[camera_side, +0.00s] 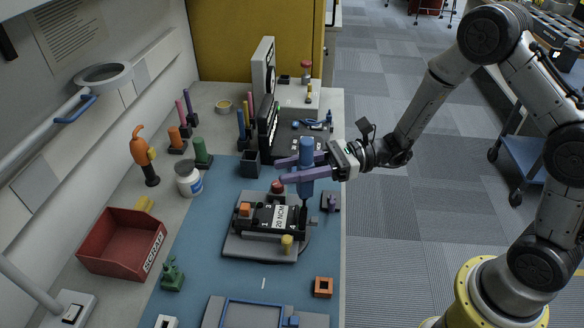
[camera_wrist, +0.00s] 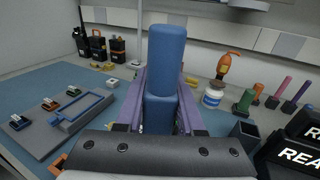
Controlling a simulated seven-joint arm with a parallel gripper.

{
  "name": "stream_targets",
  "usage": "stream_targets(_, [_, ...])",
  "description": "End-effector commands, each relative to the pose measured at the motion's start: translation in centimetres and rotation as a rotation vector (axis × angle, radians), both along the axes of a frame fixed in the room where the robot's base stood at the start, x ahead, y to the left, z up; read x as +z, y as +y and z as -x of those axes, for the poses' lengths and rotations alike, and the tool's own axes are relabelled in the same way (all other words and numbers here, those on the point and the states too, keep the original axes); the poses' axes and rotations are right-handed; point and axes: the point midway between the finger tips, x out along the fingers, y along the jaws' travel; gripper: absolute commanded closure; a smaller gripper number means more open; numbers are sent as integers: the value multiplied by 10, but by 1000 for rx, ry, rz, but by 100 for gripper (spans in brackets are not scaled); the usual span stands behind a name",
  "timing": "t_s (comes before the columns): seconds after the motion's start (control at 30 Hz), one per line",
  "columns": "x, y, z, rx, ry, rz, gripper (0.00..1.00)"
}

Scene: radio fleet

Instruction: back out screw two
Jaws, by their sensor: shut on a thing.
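My gripper (camera_side: 300,170), with purple fingers, is shut on a blue driver (camera_side: 306,153) held upright. In the wrist view the driver's thick blue handle (camera_wrist: 166,60) stands between my two purple fingers (camera_wrist: 163,110). Below it a black radio body (camera_side: 262,217) lies on a grey fixture (camera_side: 243,248), with a white label reading "20 NCM" on it. The driver's lower end is over the radio's far right corner. I cannot tell whether its tip touches a screw. The screws are too small to tell apart, and the radio is hidden in the wrist view.
A red scrap bin (camera_side: 122,243) stands at the left. A grey tray with a blue frame (camera_side: 252,312) lies at the front. An orange block (camera_side: 323,287) sits nearby.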

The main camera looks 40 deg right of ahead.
Motion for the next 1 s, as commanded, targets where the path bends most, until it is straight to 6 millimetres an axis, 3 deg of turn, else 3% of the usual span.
stream_targets(1.0, [-9, 0, 0, 0, 3, 1, 100])
